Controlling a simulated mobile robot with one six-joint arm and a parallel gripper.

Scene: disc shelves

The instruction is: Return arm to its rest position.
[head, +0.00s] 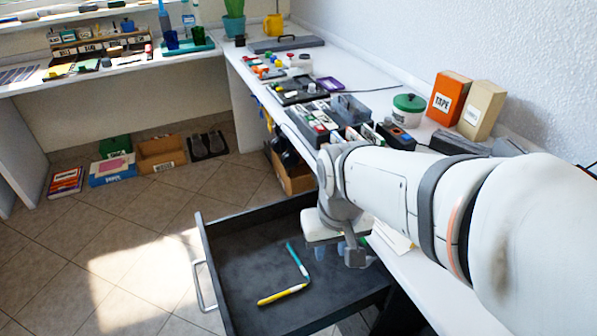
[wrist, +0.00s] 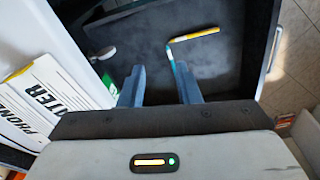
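My gripper (wrist: 160,86) shows in the wrist view with its two blue-grey fingers apart and nothing between them. It hangs over the open dark drawer (head: 235,262), and in the head view the wrist hides most of it. My white arm reaches in from the right of the head view, over the counter. In the drawer lie a teal pen-like stick (head: 297,260) and a yellow one (head: 282,295), meeting at an angle. The wrist view also shows a green-and-white item (wrist: 108,80) near the left finger, partly hidden.
The drawer front with its handle (head: 203,285) juts over the floor. The counter beside my arm holds an orange tape box (head: 448,98), a beige box (head: 481,110), a green-lidded pot (head: 408,109) and grey trays. Papers (wrist: 50,105) lie left of my gripper. Open floor lies left.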

